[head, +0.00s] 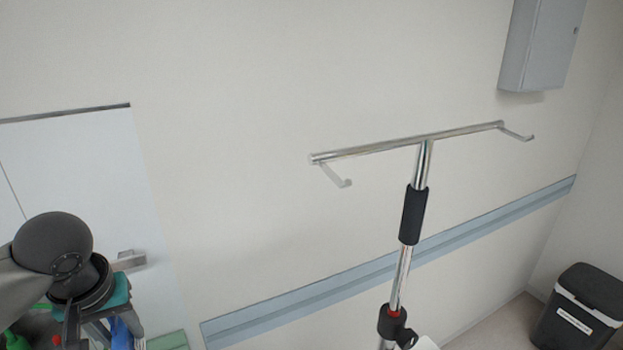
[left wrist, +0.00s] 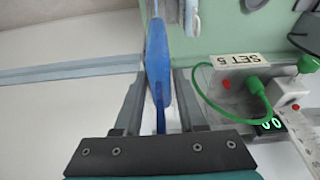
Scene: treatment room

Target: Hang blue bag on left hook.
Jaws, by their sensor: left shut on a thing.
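The blue bag (left wrist: 157,62) is seen edge-on between the two fingers of my left gripper (left wrist: 160,78) in the left wrist view. The gripper is shut on it. In the head view my left gripper (head: 104,332) is at the bottom left, with a bit of the blue bag (head: 122,335) showing; the rest is cut off. The chrome stand has a crossbar (head: 380,146) with a left hook (head: 344,182) and a right hook (head: 529,137). Both hooks are empty. My left gripper is well left of and below the left hook in the picture. My right gripper is not in view.
A grey device labelled SET 5 (left wrist: 240,60), with a green cable, is close right of the gripper in the left wrist view. A door (head: 75,165) is at the left, a grey wall box (head: 540,45) at top right, and a black bin (head: 580,310) at lower right. Space around the left hook is clear.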

